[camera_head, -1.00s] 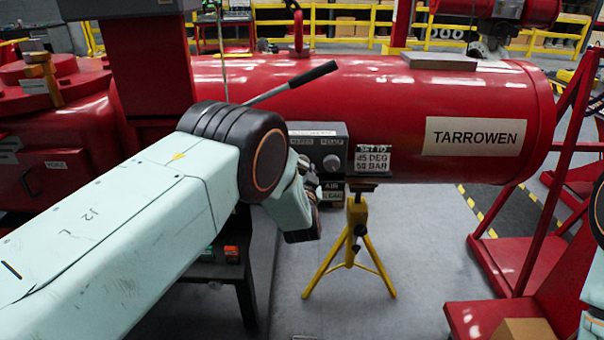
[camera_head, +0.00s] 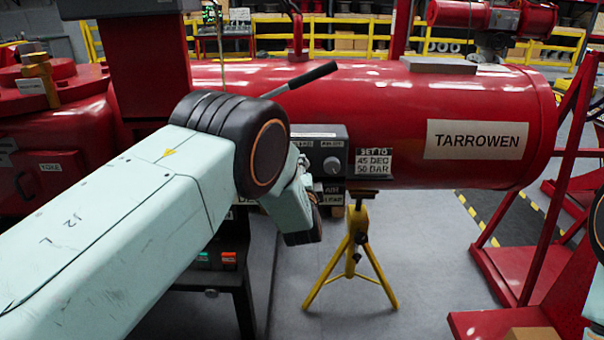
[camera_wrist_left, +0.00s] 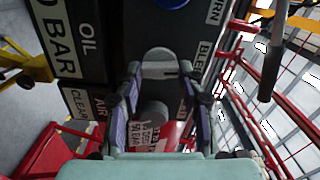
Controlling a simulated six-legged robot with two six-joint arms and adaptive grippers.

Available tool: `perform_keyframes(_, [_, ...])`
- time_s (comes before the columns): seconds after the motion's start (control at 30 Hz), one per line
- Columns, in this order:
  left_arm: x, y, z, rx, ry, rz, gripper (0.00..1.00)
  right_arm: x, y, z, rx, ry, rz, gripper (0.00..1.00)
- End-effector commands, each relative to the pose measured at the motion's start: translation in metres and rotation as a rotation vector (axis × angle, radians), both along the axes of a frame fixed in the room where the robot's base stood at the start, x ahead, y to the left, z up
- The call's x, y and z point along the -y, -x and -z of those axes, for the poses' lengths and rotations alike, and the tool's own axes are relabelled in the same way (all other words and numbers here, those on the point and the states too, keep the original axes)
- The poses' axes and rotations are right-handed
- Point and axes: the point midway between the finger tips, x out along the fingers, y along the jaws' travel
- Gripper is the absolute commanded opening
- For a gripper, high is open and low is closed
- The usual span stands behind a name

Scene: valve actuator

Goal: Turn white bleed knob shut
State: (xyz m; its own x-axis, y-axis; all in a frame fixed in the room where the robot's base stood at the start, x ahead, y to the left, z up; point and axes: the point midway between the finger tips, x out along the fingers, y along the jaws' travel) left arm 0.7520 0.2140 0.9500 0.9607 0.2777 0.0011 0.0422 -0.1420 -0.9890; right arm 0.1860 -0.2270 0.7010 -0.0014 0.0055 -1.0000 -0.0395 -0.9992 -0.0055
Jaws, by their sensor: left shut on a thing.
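The white bleed knob (camera_wrist_left: 159,57) is in the left wrist view, on a dark panel beside a partly cut-off label starting "BLE". My left gripper (camera_wrist_left: 159,72) has one finger on each side of this knob and is shut on it. In the head view my left arm hides the bleed knob and the fingertips. The dark control box (camera_head: 331,150) shows there just right of my wrist, against the red cylinder. How far the knob is turned I cannot tell. My right gripper is not in view.
A lever with a black grip (camera_head: 300,79) slants above the box. A yellow tripod stand (camera_head: 354,245) is below the red cylinder (camera_head: 400,100).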

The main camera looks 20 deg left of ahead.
Motion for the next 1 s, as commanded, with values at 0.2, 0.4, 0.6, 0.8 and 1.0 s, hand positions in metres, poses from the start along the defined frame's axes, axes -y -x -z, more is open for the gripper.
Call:
perform_keyframes(0.2, [0.0038,0.0021,0.0065,-0.035,-0.078,0.009,0.08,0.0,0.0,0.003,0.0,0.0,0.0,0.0])
perform_keyframes(0.4, [0.004,0.0023,0.0069,-0.044,-0.106,0.009,0.08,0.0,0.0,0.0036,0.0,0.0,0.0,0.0])
perform_keyframes(0.6, [0.0042,0.0024,0.0075,-0.046,-0.11,0.01,0.08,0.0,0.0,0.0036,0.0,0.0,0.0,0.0])
perform_keyframes(0.8, [0.0043,0.0026,0.008,-0.048,-0.109,0.01,0.08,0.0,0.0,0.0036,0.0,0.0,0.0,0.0])
perform_keyframes(1.0, [0.0031,0.002,0.0067,-0.044,-0.107,0.008,0.56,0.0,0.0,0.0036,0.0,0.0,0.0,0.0])
